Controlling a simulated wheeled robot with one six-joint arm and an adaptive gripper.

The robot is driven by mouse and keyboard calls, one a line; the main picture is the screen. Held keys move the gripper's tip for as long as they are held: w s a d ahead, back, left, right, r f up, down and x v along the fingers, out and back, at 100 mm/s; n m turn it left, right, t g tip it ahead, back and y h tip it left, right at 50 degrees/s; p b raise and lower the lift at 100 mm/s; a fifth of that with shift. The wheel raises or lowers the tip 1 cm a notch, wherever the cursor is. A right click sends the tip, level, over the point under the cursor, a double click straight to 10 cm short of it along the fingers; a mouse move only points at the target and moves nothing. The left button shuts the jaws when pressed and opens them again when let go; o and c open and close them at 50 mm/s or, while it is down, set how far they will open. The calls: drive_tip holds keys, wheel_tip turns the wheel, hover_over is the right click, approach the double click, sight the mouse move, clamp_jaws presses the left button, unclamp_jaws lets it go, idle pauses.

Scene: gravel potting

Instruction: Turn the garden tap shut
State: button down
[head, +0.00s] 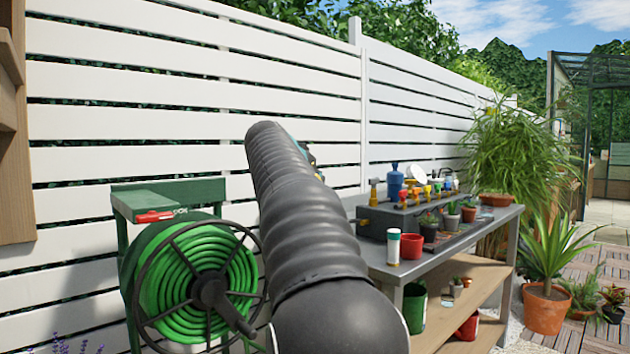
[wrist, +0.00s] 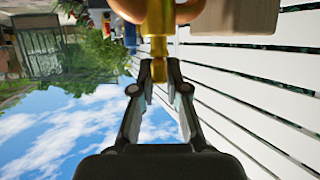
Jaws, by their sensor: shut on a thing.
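In the wrist view, a brass piece of the garden tap (wrist: 158,26) comes down from the top edge. Its narrow end sits between the fingertips of my gripper (wrist: 159,84), and the jaws are shut on it. The rest of the tap lies beyond the top edge of that view. In the head view my dark arm hides the gripper and the part it holds. I cannot tell from these frames how far the tap is turned.
A green hose reel (head: 197,268) stands left of my arm, before a white slatted fence (head: 200,75). To the right, a potting bench (head: 505,212) carries pots, bottles and a row of coloured fittings. An agave in a terracotta pot (head: 544,309) stands beyond it.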

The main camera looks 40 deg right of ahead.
drive_tip(key=m+g+p, duration=0.1)
drive_tip(key=m+g+h, duration=0.1)
drive_tip(key=m+g, duration=0.1)
drive_tip(key=shift+w+a+g+p, duration=0.1)
drive_tip(key=shift+w+g+p, duration=0.1)
drive_tip(key=shift+g+p, duration=0.15)
drive_tip(key=shift+m+g+p, duration=0.6)
drive_tip(key=shift+m+g, duration=0.15)
drive_tip(key=shift+m, duration=0.05)
drive_tip(key=shift+f, duration=0.15)
drive_tip(key=c, duration=1.2)
unclamp_jaws()
drive_tip(key=v, duration=1.2)
drive_tip(key=shift+w+f, duration=0.15)
